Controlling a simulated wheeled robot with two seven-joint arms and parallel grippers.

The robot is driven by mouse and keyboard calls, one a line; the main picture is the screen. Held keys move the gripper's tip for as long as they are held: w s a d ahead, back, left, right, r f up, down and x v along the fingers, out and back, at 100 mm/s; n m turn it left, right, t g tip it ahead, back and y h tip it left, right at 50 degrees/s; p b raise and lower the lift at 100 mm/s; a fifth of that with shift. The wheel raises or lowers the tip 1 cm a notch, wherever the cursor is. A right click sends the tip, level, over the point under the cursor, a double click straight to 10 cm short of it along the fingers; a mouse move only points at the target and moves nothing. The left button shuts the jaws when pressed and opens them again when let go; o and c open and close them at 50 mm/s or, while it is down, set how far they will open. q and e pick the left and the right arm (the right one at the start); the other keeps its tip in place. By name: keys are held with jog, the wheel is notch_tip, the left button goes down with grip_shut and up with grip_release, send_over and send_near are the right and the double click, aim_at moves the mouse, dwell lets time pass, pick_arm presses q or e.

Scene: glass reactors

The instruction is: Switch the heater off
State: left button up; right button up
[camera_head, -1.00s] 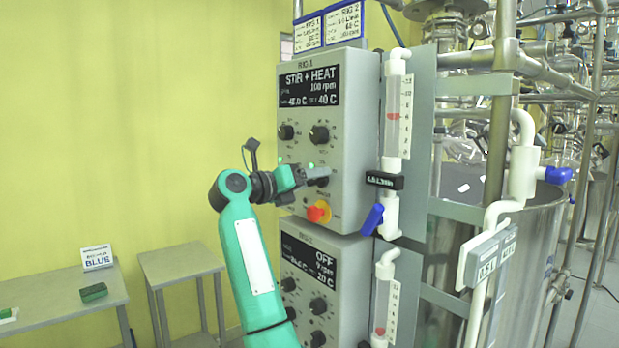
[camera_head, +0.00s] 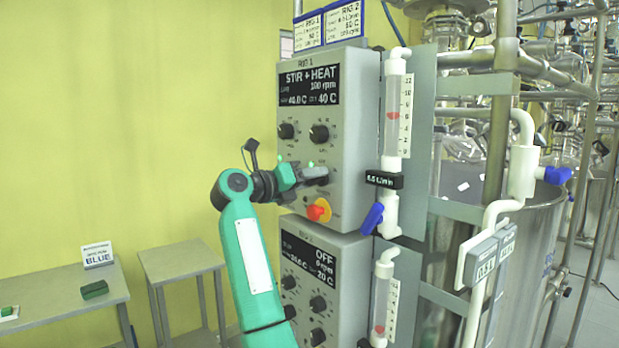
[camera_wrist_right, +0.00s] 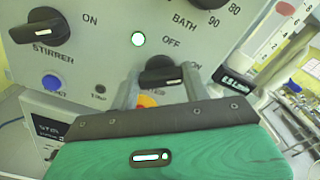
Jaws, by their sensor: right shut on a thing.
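The RIG 1 control box (camera_head: 357,130) stands in the middle of the head view. Its display (camera_head: 309,86) reads STIR + HEAT, 100 rpm, 40 C. My right gripper (camera_head: 314,174) reaches in from the left at the lower right knob of this box. In the right wrist view its two fingers (camera_wrist_right: 161,90) are shut around the black heater knob (camera_wrist_right: 160,69), between the OFF and ON marks. Part of the knob and its label are hidden by the gripper. My left gripper is not in view.
A red and yellow stop button (camera_head: 318,211) sits just below the gripper. The stirrer knob (camera_wrist_right: 44,27) is to the left. The RIG 2 box (camera_head: 343,277) reads OFF beneath. A flowmeter (camera_head: 393,115) with blue valve handle (camera_head: 372,218) stands close on the right.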

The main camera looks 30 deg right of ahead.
pick_arm(q)
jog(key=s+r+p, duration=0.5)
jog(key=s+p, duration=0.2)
jog(key=p, duration=0.1)
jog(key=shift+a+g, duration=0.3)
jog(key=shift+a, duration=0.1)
pick_arm(e)
jog(key=shift+w+f+n, duration=0.1)
jog(key=shift+f+n, duration=0.05)
jog(key=shift+n, duration=5.25)
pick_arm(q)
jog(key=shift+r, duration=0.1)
pick_arm(e)
jog(key=o, duration=1)
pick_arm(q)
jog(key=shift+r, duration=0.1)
pick_arm(e)
jog(key=shift+a, duration=0.2)
